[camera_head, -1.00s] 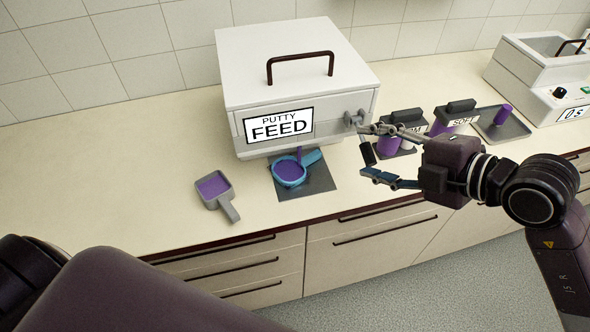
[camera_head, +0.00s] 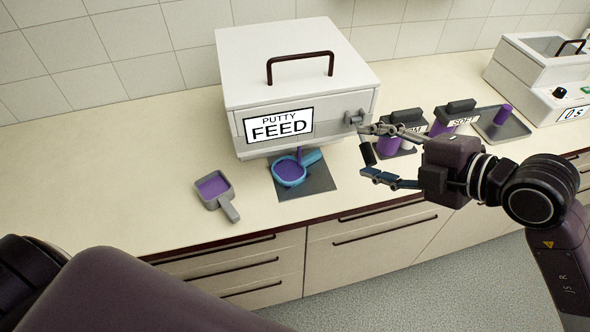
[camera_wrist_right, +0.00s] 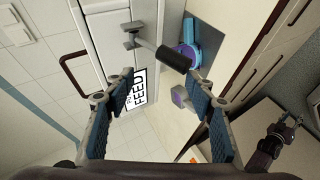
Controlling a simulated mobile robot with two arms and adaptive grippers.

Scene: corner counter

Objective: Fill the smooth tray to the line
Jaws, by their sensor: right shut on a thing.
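A blue round tray (camera_head: 305,160) sits on a dark mat under the PUTTY FEED box (camera_head: 350,105), its handle to the right. Purple putty (camera_head: 289,171) lies in it, and a purple strand (camera_head: 299,154) stands above it below the spout. A grey square tray (camera_head: 228,206) with purple in it sits to the left. My right gripper (camera_head: 371,152) is shut on the dark lever handle (camera_head: 367,154) at the box's right side; the handle also shows in the wrist view (camera_wrist_right: 176,58). What looks like my left gripper (camera_wrist_right: 288,124) shows small in the wrist view. I see no fill line.
Two labelled purple containers stand behind my right gripper, one marked SOFT (camera_head: 465,118). A grey flat tray (camera_head: 510,130) holds a purple cylinder (camera_head: 503,114). A white machine (camera_head: 530,75) reading 0s stands at the far right. The counter (camera_head: 100,185) is clear at the left.

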